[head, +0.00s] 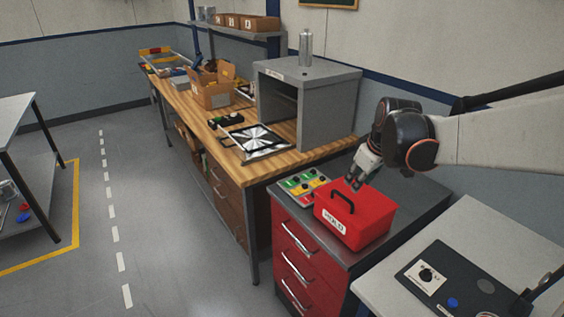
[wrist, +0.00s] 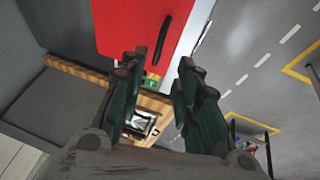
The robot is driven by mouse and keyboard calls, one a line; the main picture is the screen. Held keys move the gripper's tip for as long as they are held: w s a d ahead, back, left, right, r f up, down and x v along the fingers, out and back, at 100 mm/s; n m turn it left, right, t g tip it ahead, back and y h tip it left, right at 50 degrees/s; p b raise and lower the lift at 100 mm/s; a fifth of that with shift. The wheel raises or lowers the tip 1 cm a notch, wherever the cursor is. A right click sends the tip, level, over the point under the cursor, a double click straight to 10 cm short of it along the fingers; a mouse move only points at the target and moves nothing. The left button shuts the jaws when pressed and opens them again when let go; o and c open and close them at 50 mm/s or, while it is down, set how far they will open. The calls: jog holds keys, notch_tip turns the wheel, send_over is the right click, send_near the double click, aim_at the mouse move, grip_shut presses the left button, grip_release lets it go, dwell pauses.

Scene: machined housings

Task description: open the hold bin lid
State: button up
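The hold bin is a red box (head: 365,228) with a white label on its front, standing on the dark top of a red drawer cabinet. Its lid looks shut and carries a black arched handle (head: 343,196). In the wrist view, the red lid (wrist: 125,28) fills the upper middle, with the black handle (wrist: 163,42) near its right edge. My gripper (head: 355,186) is just above the lid, close to the handle on its right side in the head view. In the wrist view my gripper (wrist: 159,66) has its fingers apart with nothing between them. Contact cannot be told.
A panel with coloured buttons (head: 304,184) lies beside the bin. A grey open-fronted cabinet (head: 272,108) stands on the wooden bench behind. A white table with a black control plate (head: 440,283) is at the front right.

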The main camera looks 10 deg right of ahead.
aim_at(346, 198)
jog(key=b+x, duration=0.3)
jog(key=x, duration=0.8)
grip_shut()
